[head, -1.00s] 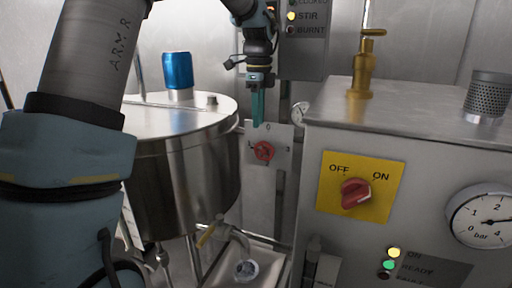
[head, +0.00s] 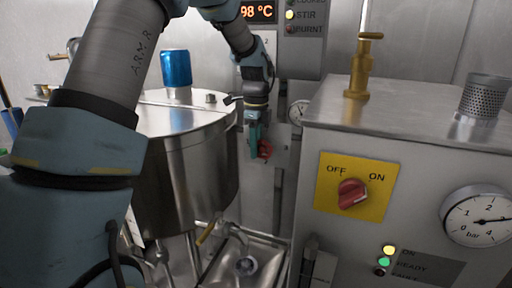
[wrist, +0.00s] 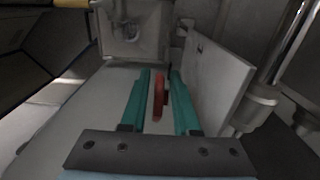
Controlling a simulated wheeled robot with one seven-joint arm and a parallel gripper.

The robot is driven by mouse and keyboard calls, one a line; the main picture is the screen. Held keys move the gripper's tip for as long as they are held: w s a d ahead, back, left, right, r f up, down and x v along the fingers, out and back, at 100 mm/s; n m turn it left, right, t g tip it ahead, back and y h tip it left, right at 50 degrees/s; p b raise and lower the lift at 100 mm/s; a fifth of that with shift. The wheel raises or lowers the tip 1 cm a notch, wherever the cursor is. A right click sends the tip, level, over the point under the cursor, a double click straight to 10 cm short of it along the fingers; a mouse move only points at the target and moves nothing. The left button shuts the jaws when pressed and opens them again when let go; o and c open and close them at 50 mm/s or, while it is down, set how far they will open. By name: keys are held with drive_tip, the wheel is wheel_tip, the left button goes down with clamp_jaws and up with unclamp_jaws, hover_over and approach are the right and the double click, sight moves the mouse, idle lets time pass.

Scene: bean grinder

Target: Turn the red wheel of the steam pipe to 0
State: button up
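The red wheel (head: 265,149) is on a pale plate (head: 279,170) behind the steel kettle's right side. My gripper (head: 254,146) points down in front of it and hides its left part in the head view. In the wrist view the red wheel (wrist: 160,96) shows edge-on between the two teal fingers of my gripper (wrist: 159,84). The fingers are apart, with a visible gap on each side of the wheel. The scale numbers around the wheel are mostly hidden or too small to read.
The steel kettle (head: 190,165) with a blue motor stands close on the left. A steel machine (head: 310,155) with a red OFF/ON knob (head: 352,194) and a pressure gauge (head: 478,217) stands on the right. A sink (head: 262,262) lies below.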

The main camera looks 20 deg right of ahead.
clamp_jaws()
drive_tip(key=shift+s+d+r+t+y+p, duration=0.2)
drive_tip(key=shift+t+y+p, duration=0.35)
drive_tip(key=shift+y, duration=0.25)
drive_tip(key=shift+r+t+y, duration=0.15)
drive_tip(key=shift+t+y, duration=0.8)
drive_tip(key=shift+y, duration=0.05)
drive_tip(key=shift+o, duration=0.2)
unclamp_jaws()
